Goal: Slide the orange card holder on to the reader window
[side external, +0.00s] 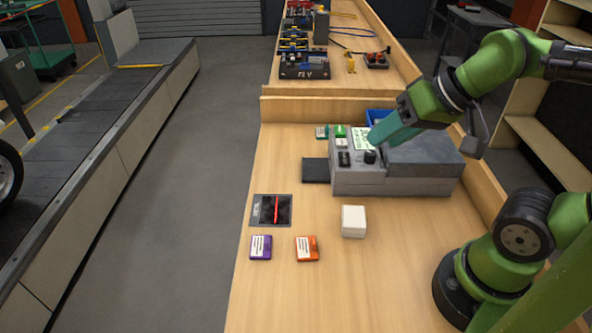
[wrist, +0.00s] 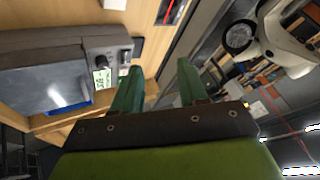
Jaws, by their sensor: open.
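The orange card holder (side external: 307,248) lies flat on the wooden table, with a white label on its top. The reader window (side external: 271,210) is a dark rectangle with a red line, set in the table just behind and left of the orange holder. The orange holder is apart from it. It also shows in part at the top of the wrist view (wrist: 170,12). My gripper (side external: 372,143) is well away, above the grey machine at the back right. In the wrist view its two green fingers (wrist: 158,82) are apart with nothing between them.
A purple card holder (side external: 261,247) lies left of the orange one. A white block (side external: 353,221) stands to the right. The grey machine (side external: 420,165) has a display and knob. Green holders (side external: 335,131) lie behind it. The front table area is clear.

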